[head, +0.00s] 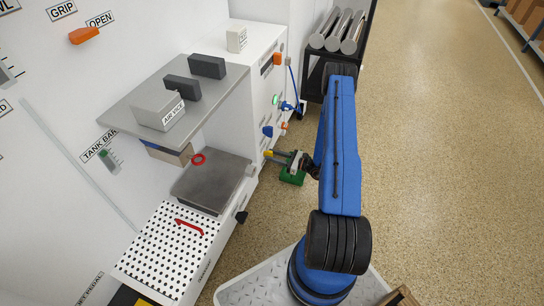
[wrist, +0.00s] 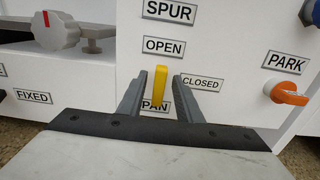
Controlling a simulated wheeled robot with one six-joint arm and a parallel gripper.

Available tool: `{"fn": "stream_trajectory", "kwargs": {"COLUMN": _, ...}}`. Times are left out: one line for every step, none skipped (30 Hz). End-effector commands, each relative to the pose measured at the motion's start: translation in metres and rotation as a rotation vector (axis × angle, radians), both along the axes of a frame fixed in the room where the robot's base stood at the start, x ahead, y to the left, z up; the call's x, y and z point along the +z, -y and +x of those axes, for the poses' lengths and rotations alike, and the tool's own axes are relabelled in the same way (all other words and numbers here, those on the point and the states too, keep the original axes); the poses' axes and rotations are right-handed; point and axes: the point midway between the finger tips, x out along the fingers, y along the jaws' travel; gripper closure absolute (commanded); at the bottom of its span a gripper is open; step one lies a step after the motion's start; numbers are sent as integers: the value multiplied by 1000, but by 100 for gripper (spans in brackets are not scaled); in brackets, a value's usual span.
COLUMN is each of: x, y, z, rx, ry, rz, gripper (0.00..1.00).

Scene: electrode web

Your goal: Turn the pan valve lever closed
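The pan valve lever is a yellow bar (wrist: 159,86) on the white panel in the wrist view. It stands upright, below the OPEN label (wrist: 164,47) and above the partly hidden PAN label (wrist: 155,106). The CLOSED label (wrist: 200,84) is to its right. My gripper (wrist: 160,76) is open, with one finger on each side of the lever and a visible gap on both sides. In the head view my gripper (head: 277,157) is at the white cabinet's front, by the small yellow lever (head: 268,153).
An orange knob (wrist: 290,94) under the PARK label sits right of my gripper. A grey dial (wrist: 57,30) with a red mark is at upper left. In the head view, a blue knob (head: 267,131) is just above the lever. The floor (head: 450,150) on the right is clear.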

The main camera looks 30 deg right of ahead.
Motion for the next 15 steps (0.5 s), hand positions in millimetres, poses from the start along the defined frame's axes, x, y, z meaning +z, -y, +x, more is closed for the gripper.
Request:
{"fn": "stream_trajectory", "kwargs": {"x": 0, "y": -2, "z": 2, "rx": 1, "ry": 0, "rz": 0, "gripper": 68}}
{"fn": "stream_trajectory", "kwargs": {"x": 0, "y": -3, "z": 3, "rx": 1, "ry": 0, "rz": 0, "gripper": 68}}
{"fn": "stream_trajectory", "kwargs": {"x": 0, "y": -3, "z": 4, "rx": 1, "ry": 0, "rz": 0, "gripper": 68}}
{"fn": "stream_trajectory", "kwargs": {"x": 0, "y": -4, "z": 4, "rx": 1, "ry": 0, "rz": 0, "gripper": 68}}
{"fn": "stream_trajectory", "kwargs": {"x": 0, "y": -4, "z": 4, "rx": 1, "ry": 0, "rz": 0, "gripper": 68}}
{"fn": "stream_trajectory", "kwargs": {"x": 0, "y": -4, "z": 5, "rx": 0, "ry": 0, "rz": 0, "gripper": 68}}
{"fn": "stream_trajectory", "kwargs": {"x": 0, "y": -4, "z": 5, "rx": 0, "ry": 0, "rz": 0, "gripper": 68}}
{"fn": "stream_trajectory", "kwargs": {"x": 0, "y": -4, "z": 5, "rx": 0, "ry": 0, "rz": 0, "gripper": 68}}
{"fn": "stream_trajectory", "kwargs": {"x": 0, "y": -4, "z": 5, "rx": 0, "ry": 0, "rz": 0, "gripper": 68}}
{"fn": "stream_trajectory", "kwargs": {"x": 0, "y": -4, "z": 4, "rx": 0, "ry": 0, "rz": 0, "gripper": 68}}
{"fn": "stream_trajectory", "kwargs": {"x": 0, "y": -4, "z": 4, "rx": 0, "ry": 0, "rz": 0, "gripper": 68}}
{"fn": "stream_trajectory", "kwargs": {"x": 0, "y": -4, "z": 4, "rx": 0, "ry": 0, "rz": 0, "gripper": 73}}
{"fn": "stream_trajectory", "kwargs": {"x": 0, "y": -4, "z": 4, "rx": 0, "ry": 0, "rz": 0, "gripper": 80}}
{"fn": "stream_trajectory", "kwargs": {"x": 0, "y": -4, "z": 4, "rx": 0, "ry": 0, "rz": 0, "gripper": 87}}
{"fn": "stream_trajectory", "kwargs": {"x": 0, "y": -4, "z": 4, "rx": 0, "ry": 0, "rz": 0, "gripper": 97}}
